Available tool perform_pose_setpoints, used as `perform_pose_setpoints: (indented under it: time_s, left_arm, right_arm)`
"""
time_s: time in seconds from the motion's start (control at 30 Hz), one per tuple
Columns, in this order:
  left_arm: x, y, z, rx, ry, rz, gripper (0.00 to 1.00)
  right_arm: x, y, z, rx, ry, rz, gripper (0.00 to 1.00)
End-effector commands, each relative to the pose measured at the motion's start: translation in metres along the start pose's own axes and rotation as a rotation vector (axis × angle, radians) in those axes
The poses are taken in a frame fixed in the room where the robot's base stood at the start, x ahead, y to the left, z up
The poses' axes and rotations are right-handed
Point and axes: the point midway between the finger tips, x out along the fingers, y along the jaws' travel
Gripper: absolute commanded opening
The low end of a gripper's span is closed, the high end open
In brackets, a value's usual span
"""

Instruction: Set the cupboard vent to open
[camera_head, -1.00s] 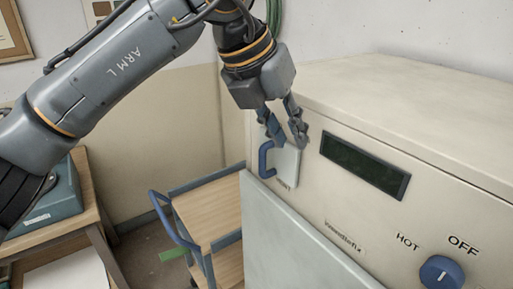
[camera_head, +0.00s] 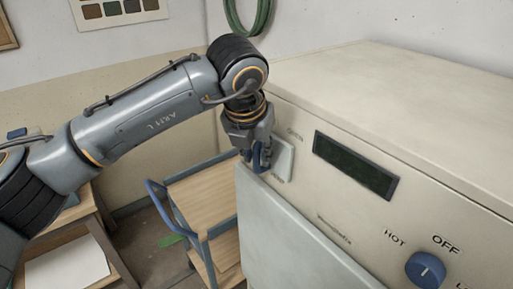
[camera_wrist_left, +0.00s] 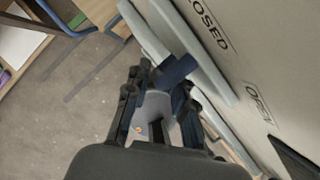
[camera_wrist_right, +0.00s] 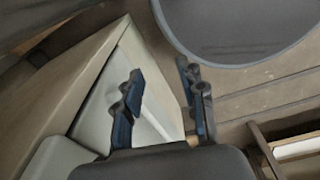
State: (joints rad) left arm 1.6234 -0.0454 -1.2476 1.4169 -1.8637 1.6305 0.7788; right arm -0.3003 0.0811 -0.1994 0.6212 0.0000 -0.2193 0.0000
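The vent is a pale square plate (camera_head: 283,160) with a blue handle (camera_head: 257,158), on the left part of the cream cabinet's front. Small lettering sits above and below the plate in the head view. The left wrist view shows a CLOSED label near the pale plate (camera_wrist_left: 207,62) and an OPEN label further right. My left gripper (camera_head: 257,150) is at the handle, its fingers drawn in around the blue bar (camera_wrist_left: 176,71); the exact contact is partly hidden. My right gripper (camera_wrist_right: 160,105) is open and empty, seen only in its wrist view.
The cabinet front (camera_head: 290,235) also carries a dark display (camera_head: 355,165) and a blue dial (camera_head: 425,270) marked HOT and OFF. A wooden-topped trolley (camera_head: 205,200) with blue rails stands left of the cabinet. A wooden table is at the far left.

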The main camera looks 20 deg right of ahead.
Motion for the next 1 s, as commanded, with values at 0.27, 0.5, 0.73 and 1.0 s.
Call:
perform_pose_setpoints:
  time_s: [0.27,0.5,0.73,1.0]
  left_arm:
    - [0.011,0.000,0.000,0.001,0.000,0.000,0.24]
    - [0.010,0.000,0.000,0.000,0.000,0.000,0.06]
    - [0.010,0.000,0.000,-0.001,0.000,-0.001,0.00]
    - [0.012,-0.013,-0.009,0.000,-0.004,-0.004,0.00]
  right_arm:
    - [-0.004,-0.002,-0.001,0.001,0.001,-0.002,0.40]
    - [-0.003,-0.002,-0.001,0.001,0.000,-0.003,0.40]
    - [-0.003,-0.002,-0.001,0.000,0.000,-0.003,0.40]
    - [0.022,-0.002,-0.001,0.000,0.002,-0.002,0.40]
